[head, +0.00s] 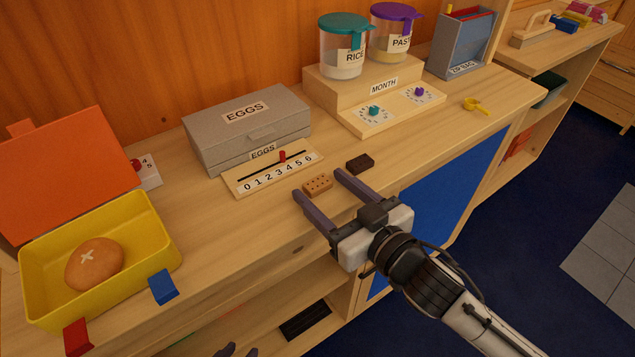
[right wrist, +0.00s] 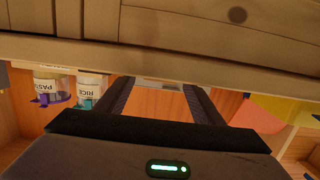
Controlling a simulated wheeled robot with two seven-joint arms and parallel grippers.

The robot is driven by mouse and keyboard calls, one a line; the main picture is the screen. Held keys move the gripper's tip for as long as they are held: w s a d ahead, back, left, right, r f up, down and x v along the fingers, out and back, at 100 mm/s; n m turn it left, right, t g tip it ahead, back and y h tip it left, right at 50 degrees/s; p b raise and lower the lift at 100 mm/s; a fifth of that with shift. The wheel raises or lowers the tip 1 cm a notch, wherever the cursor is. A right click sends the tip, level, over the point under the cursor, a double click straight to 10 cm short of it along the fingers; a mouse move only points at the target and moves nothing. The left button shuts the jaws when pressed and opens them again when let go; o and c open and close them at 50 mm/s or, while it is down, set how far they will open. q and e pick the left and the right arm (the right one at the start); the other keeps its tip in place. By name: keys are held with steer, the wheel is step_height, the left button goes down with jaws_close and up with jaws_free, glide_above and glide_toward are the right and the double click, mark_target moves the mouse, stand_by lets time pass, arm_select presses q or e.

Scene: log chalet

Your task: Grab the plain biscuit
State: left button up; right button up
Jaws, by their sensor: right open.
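The plain biscuit (head: 317,184), light brown with small holes, lies flat on the wooden counter near its front edge. A dark brown biscuit (head: 360,163) lies just to its right and a little farther back. My right gripper (head: 319,185) is open and empty, its two fingers pointing at the plain biscuit from the front. The fingertips appear on either side of it; I cannot tell their height above the counter. In the right wrist view the open fingers (right wrist: 160,95) show, but no biscuit. Only the dark tips of my left gripper (head: 238,350) show at the bottom edge.
Behind the biscuits are a number slider board (head: 272,173) and a grey egg box (head: 250,128). A yellow box (head: 150,215) with a bread roll (head: 94,263) stands left. A stepped stand (head: 330,90) with jars stands behind. Counter to the right is mostly clear.

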steer(key=c, duration=1.1)
